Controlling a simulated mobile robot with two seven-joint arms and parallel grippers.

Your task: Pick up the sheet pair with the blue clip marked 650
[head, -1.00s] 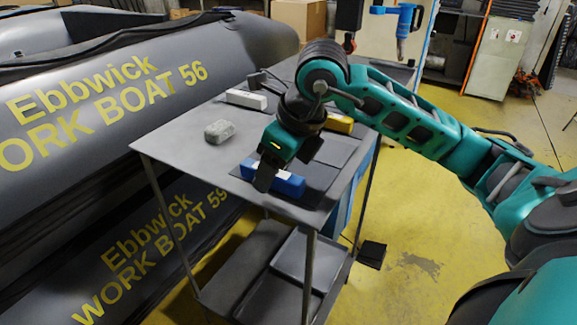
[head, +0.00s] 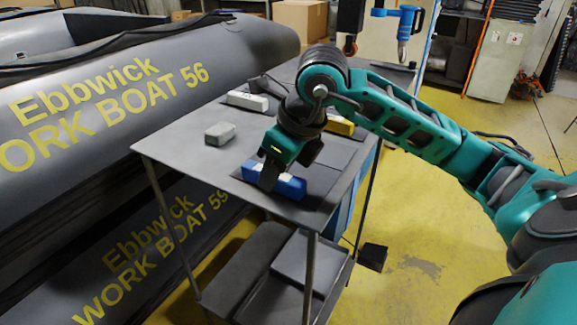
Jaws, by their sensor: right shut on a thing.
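A blue clip (head: 291,187) lies at the near edge of dark sheets (head: 318,181) on the grey cart's top (head: 187,155). My right gripper (head: 269,178) reaches down over the clip and is shut on it. The gripper hides part of the clip, and I cannot read any number on it. A yellow clip (head: 341,127) and a white clip (head: 248,101) sit farther back on the cart. My left gripper is not in view.
A small grey block (head: 220,133) lies on the cart left of my gripper. Grey inflatable boats (head: 120,90) are stacked along the left. The cart's lower shelf (head: 250,270) holds dark flat things. Yellow floor (head: 420,265) is open at right.

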